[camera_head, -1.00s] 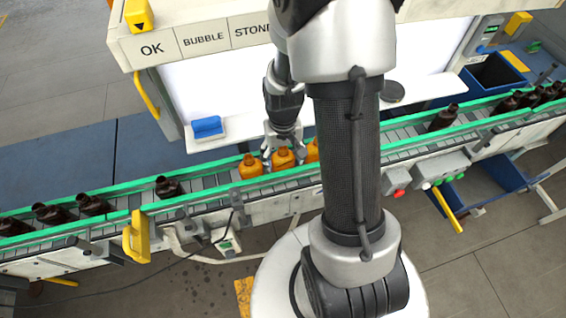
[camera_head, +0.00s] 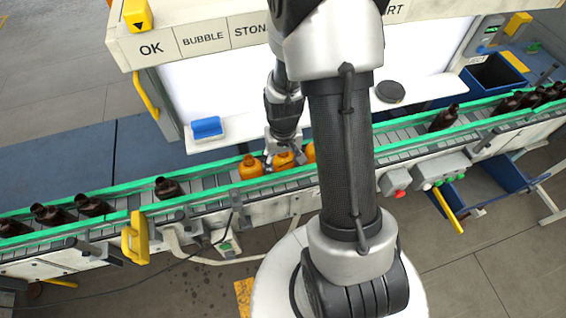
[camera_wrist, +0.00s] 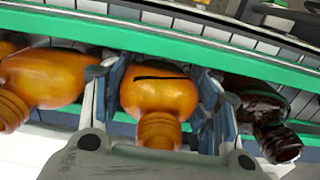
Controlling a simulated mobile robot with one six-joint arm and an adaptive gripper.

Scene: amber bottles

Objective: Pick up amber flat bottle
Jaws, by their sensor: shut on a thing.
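The amber flat bottle (camera_wrist: 160,92), orange-amber with a dark slit across its body, is between my gripper's fingers (camera_wrist: 160,105) in the wrist view. Its neck points toward the bottom of that picture. My gripper (camera_head: 284,154) is shut on it, one finger on each side, at the conveyor. In the head view the bottle (camera_head: 283,160) looks like the middle one of three amber bottles. It still appears at belt level; whether it touches the belt cannot be told.
Green rails (camera_head: 215,160) edge the conveyor. More dark bottles (camera_head: 92,205) sit along the belt. A blue block (camera_head: 206,126) rests on the shelf behind.

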